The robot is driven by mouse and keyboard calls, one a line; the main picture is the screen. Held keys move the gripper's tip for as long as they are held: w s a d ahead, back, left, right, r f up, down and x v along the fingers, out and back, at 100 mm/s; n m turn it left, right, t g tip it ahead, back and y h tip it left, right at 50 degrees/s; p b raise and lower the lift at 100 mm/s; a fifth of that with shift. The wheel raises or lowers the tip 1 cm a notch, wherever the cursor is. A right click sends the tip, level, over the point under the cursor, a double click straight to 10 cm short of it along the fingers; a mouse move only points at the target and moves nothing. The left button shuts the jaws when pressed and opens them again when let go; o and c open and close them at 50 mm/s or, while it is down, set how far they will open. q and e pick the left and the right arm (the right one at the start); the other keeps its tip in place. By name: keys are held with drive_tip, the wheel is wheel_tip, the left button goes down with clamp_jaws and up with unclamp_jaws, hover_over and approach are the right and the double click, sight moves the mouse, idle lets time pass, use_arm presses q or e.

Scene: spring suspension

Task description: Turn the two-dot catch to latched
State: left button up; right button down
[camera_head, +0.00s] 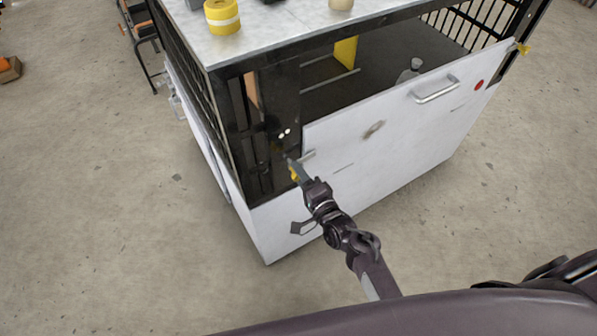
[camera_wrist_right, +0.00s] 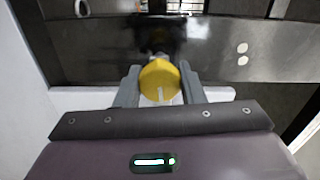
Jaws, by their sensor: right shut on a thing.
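The two-dot catch is a yellow knob (camera_wrist_right: 159,78) on a dark post, beside two white dots (camera_wrist_right: 242,54) in the right wrist view. A pale line on the knob points down in that view, towards the gripper's body. My right gripper (camera_wrist_right: 159,84) is shut on the knob, one grey finger on each side. In the head view the dots (camera_head: 284,133) show on the black corner post, and the yellow knob (camera_head: 294,174) is mostly hidden behind my right gripper (camera_head: 298,170). My left gripper is not in view.
A white panel (camera_head: 345,175) with a grey handle (camera_head: 436,90) covers the cabinet's front. Another yellow catch (camera_head: 523,48) sits at its far right, near a red dot (camera_head: 478,85). A yellow tape roll (camera_head: 222,16) stands on the top. The floor in front is clear.

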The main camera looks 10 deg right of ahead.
drive_tip(key=shift+m, duration=0.6)
drive_tip(key=c, duration=0.9)
unclamp_jaws()
drive_tip(key=shift+c, duration=0.2)
drive_tip(key=v, duration=0.7)
drive_tip(key=shift+s, duration=0.35)
drive_tip(key=shift+d, duration=0.1)
